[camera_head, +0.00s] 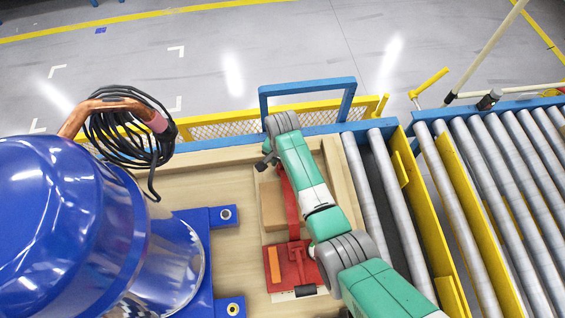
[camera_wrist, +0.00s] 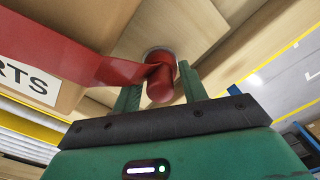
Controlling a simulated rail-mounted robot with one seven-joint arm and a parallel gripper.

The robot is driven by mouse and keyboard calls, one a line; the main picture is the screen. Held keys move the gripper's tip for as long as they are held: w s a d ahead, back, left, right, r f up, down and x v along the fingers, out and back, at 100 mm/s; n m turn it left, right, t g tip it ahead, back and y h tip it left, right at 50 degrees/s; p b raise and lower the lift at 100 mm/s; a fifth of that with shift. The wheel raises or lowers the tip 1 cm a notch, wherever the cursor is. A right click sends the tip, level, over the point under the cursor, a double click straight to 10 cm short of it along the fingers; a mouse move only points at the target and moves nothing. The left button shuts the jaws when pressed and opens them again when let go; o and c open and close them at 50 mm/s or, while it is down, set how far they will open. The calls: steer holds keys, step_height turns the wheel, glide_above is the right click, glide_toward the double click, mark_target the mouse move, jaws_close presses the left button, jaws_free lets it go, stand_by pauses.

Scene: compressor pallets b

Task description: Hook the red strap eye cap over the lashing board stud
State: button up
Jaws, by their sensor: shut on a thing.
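My gripper (camera_wrist: 160,88) is shut on the red strap eye cap (camera_wrist: 160,84), which sits between its two green fingers. The red strap (camera_wrist: 75,48) runs left from the cap, beside a cardboard box with printed letters. A pale round rim (camera_wrist: 157,53) shows just behind the cap, close to the wooden board (camera_wrist: 200,28). The stud itself is hidden, and I cannot tell whether the cap is around it. In the head view, my gripper (camera_head: 267,158) is at the far end of the crate, and the strap (camera_head: 289,200) stretches back to a red ratchet block (camera_head: 285,268).
A brown cardboard box (camera_head: 272,206) lies under the strap. A big blue compressor (camera_head: 70,225) with a coiled black cable (camera_head: 125,130) stands left. A blue rail frame (camera_head: 307,88) rises beyond the gripper. Roller conveyors (camera_head: 390,195) lie right.

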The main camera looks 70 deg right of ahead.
steer(key=o, duration=1)
steer(key=shift+o, duration=0.2)
step_height(320, 180, up, 8)
steer(key=shift+f, duration=0.1)
